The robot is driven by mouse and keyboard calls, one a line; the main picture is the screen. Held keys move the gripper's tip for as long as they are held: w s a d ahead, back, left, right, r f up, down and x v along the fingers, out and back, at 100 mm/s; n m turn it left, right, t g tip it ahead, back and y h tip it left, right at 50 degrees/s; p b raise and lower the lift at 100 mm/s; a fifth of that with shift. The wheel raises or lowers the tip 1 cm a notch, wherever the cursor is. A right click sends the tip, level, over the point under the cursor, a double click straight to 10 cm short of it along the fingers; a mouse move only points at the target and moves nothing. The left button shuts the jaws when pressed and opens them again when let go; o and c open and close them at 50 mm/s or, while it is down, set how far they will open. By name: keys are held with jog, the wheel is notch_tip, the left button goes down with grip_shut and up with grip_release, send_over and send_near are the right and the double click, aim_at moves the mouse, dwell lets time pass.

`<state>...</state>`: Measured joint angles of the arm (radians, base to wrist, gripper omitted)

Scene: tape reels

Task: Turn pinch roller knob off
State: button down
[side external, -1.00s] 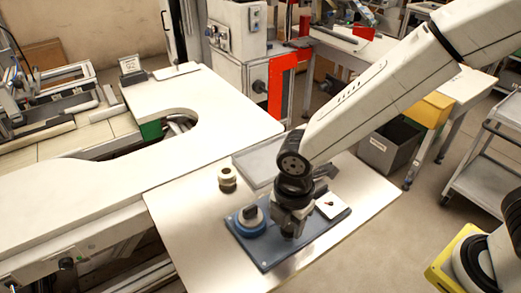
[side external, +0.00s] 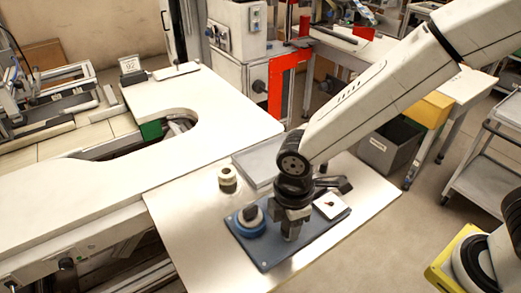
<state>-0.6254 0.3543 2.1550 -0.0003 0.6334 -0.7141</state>
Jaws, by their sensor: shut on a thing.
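My gripper (side external: 290,230) points straight down over the middle of a blue-grey plate (side external: 264,257) on the white table. Its jaws are shut on the pinch roller knob, which is mostly hidden by the fingers from this side. Left of the gripper, on the same plate, sits a blue round base with a white disc and a dark knob (side external: 250,213) on top. Right of the gripper a white square panel (side external: 331,206) with a small black mark lies on the plate.
A flat grey tray (side external: 262,161) lies at the back of the table. The white table (side external: 180,210) is bare to the left of the plate.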

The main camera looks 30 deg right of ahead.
jog(key=m, duration=0.6)
jog(key=shift+a, duration=0.1)
dwell(0.4)
jog(key=shift+c, duration=1.2)
grip_release()
jog(key=shift+r, duration=0.1)
jog(key=shift+r, duration=3.85)
